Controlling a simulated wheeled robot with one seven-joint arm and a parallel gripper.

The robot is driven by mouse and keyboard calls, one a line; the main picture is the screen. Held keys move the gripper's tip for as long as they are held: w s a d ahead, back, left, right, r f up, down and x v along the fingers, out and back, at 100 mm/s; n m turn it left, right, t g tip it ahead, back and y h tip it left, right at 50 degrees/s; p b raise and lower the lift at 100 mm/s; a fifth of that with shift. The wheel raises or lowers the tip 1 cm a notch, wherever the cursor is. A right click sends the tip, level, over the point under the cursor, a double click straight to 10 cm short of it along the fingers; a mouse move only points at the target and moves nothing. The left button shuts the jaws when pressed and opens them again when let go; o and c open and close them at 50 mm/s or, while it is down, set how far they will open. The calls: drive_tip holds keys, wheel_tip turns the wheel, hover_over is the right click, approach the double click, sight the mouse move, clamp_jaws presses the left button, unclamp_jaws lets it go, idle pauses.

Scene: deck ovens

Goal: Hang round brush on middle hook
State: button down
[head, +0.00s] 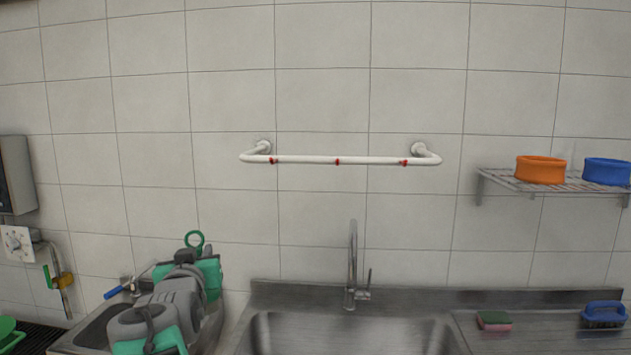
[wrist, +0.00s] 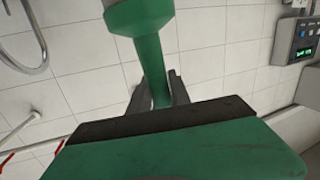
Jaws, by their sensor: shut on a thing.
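The round brush shows in the wrist view as a green handle (wrist: 152,62) with a wider green collar and a pale part at the top edge. My gripper (wrist: 161,84) is shut on this handle, one dark finger on each side. In the head view my gripper is at the lower left, seen from behind, with a green ring (head: 195,240) standing up beyond it; the rest of the brush is hidden there. The middle hook (head: 337,161) is a small red hook on the white wall rail (head: 305,159), up and right of my gripper. It is empty.
Red hooks at left (head: 273,160) and right (head: 404,162) are also empty. A tall faucet (head: 352,262) stands behind the sink (head: 350,330). A wire shelf (head: 530,186) holds an orange bowl (head: 541,170) and a blue one (head: 607,171). The wall below the rail is clear.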

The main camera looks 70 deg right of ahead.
drive_tip(key=s+d+r+m+g+h+p, duration=0.1)
drive_tip(key=s+d+r+m+g, duration=0.3)
drive_tip(key=s, duration=0.5)
drive_tip(key=s+d+r+m+g+h, duration=0.1)
drive_tip(key=s+d+r+m+g, duration=0.1)
drive_tip(key=s+d+r+g, duration=0.5)
drive_tip(key=s+d+r+m+g+h+p, duration=0.1)
drive_tip(key=s+d+r+m, duration=0.2)
drive_tip(key=s, duration=0.8)
drive_tip(key=w+d+f+p, duration=0.1)
drive_tip(key=d+p, duration=0.3)
drive_tip(key=d, duration=0.4)
drive_tip(key=shift+w+d, duration=0.35)
drive_tip(key=shift+w, duration=0.5)
drive_tip(key=c, duration=1.1)
unclamp_jaws()
drive_tip(key=shift+f, duration=0.1)
